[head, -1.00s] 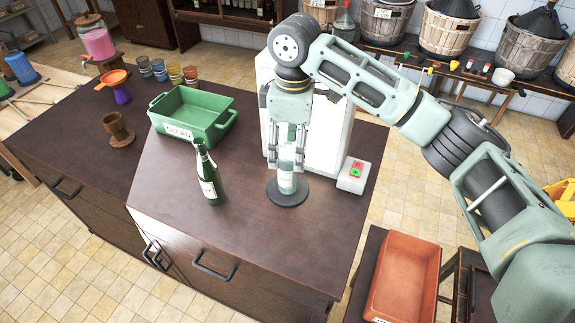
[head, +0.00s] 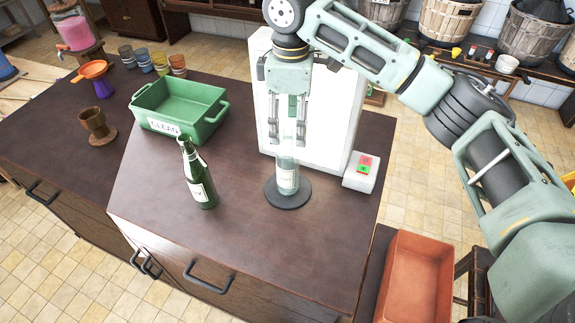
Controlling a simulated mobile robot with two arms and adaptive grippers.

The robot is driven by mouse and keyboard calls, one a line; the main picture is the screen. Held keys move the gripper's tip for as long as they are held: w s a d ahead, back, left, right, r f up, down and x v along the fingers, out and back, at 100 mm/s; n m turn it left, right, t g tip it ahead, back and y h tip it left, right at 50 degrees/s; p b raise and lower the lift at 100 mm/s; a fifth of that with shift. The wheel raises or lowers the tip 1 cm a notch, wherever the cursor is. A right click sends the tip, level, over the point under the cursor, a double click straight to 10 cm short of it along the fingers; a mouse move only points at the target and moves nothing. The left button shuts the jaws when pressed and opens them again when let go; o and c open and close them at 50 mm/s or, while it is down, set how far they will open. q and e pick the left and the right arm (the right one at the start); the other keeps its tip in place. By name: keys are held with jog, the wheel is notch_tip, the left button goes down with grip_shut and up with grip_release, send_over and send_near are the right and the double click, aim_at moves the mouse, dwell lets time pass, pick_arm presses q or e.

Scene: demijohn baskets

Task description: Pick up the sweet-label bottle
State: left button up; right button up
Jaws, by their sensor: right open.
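A dark green bottle with a pale label (head: 199,178) stands upright on the dark counter; its label is too small to read fully. A second, clear bottle with a pale label (head: 287,179) stands on a round black base (head: 287,199) in front of a white machine. My right gripper (head: 287,135) points down above this clear bottle, its open fingers around or just above the bottle's neck; I cannot tell whether they touch it. I cannot tell which bottle carries the sweet label. My left gripper is out of view.
A green tray labelled CLEAN (head: 180,106) stands behind the green bottle. A small box with red and green buttons (head: 361,172) is right of the white machine (head: 349,112). An orange-red bin (head: 417,280) stands at lower right. The counter front (head: 250,245) is clear.

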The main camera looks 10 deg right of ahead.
aim_at(288, 145)
jog(key=shift+w+f+p, duration=0.25)
jog(key=shift+f+p, duration=0.05)
jog(key=shift+f, duration=0.75)
notch_tip(288, 145, down, 5)
jog(key=shift+a+f+p, duration=0.1)
jog(key=shift+a+p, duration=0.05)
jog(key=shift+p, duration=1.05)
jog(key=shift+f, duration=0.25)
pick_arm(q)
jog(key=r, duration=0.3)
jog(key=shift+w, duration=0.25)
pick_arm(e)
jog(key=c, duration=0.5)
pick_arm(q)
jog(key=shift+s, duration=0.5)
pick_arm(e)
grip_shut()
